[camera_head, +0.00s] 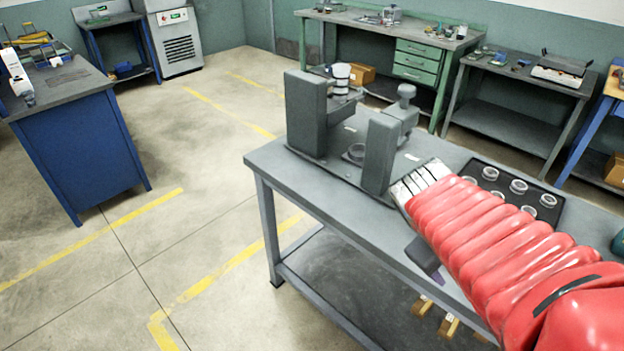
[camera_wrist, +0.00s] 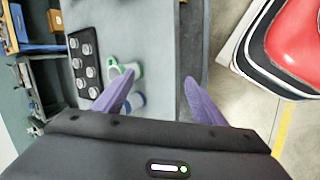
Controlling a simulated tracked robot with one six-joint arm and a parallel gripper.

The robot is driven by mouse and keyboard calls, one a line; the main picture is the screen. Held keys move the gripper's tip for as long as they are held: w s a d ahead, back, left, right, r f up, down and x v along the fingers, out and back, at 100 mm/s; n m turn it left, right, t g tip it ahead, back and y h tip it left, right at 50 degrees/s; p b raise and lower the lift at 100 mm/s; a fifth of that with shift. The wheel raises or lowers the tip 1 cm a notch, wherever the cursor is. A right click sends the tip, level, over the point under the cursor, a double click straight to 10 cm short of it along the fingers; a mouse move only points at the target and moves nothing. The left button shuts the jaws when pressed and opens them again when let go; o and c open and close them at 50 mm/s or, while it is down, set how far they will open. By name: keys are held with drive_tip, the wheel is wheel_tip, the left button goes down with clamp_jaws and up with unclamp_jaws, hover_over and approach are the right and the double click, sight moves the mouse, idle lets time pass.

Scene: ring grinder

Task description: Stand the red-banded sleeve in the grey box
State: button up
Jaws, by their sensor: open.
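My gripper (camera_wrist: 159,78) shows in the wrist view with its two purple fingers spread apart and nothing between them. It is over the grey workbench (camera_wrist: 158,30), near the bench edge. A green-banded pale sleeve (camera_wrist: 113,72) and a blue-banded one (camera_wrist: 136,100) are beside and partly behind the left finger. In the head view my red-covered arm hides most of the gripper; one purple finger (camera_head: 437,273) shows below the arm, by the bench's front edge. I cannot make out a red-banded sleeve or a grey box in either view.
A black tray (camera_head: 553,218) with several metal rings lies on the bench behind my arm; it also shows in the wrist view (camera_wrist: 73,42). A grey grinding machine (camera_head: 306,112) stands at the bench's left end. Open floor lies left of the bench, with a blue workbench (camera_head: 80,150) beyond.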

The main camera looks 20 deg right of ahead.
drive_tip(key=w+a+r+m+t+y, duration=0.1)
drive_tip(key=a+r+t+y, duration=0.1)
drive_tip(key=a, duration=0.8)
drive_tip(key=w+a+r+m+t+y, duration=0.1)
drive_tip(key=a+y, duration=0.3)
drive_tip(key=a, duration=0.7)
drive_tip(key=shift+a+r+m+t, duration=0.2)
drive_tip(key=shift+r+m+t, duration=0.5)
drive_tip(key=shift+t, duration=0.2)
